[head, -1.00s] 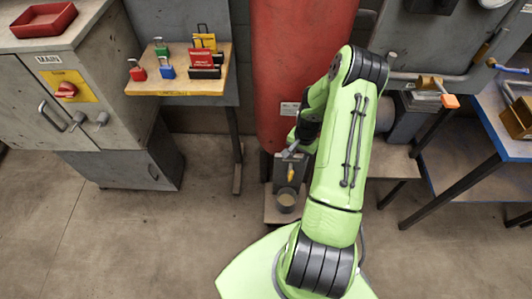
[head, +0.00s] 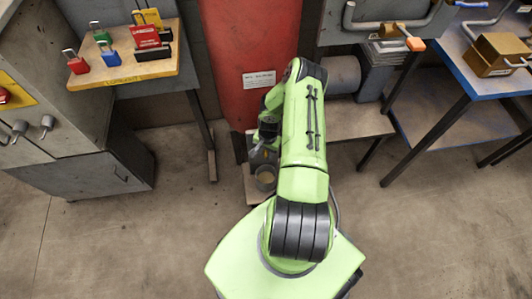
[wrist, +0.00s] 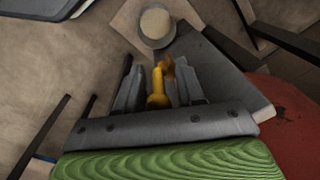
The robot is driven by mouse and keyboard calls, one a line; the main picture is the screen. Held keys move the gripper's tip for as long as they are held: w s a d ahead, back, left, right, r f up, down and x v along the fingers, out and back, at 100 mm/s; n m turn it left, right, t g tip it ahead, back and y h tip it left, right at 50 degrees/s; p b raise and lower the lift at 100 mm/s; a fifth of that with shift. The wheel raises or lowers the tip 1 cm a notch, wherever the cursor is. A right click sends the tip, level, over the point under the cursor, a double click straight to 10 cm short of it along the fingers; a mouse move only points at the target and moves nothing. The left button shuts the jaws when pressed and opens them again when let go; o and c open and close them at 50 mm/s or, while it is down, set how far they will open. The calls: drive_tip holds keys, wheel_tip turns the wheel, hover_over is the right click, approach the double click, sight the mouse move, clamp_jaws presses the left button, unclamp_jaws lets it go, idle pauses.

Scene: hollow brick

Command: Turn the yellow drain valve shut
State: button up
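The yellow drain valve handle (wrist: 157,92) shows in the wrist view, low on the grey fitting in front of the red tank (head: 250,50). My gripper (wrist: 159,90) has one grey finger on each side of the handle, with narrow gaps visible, so it looks open around it. Whether a finger touches the handle I cannot tell. In the head view my gripper (head: 257,147) is down by the tank's foot, and my own arm hides most of the valve. A small round cup (wrist: 155,24) stands below the valve; it also shows in the head view (head: 266,178).
A blue-edged bench (head: 460,100) and a low shelf (head: 350,124) are at the right. The floor (head: 120,240) in front is clear.

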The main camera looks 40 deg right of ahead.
drive_tip(key=shift+c, duration=0.3)
clamp_jaws()
drive_tip(key=shift+f, duration=0.1)
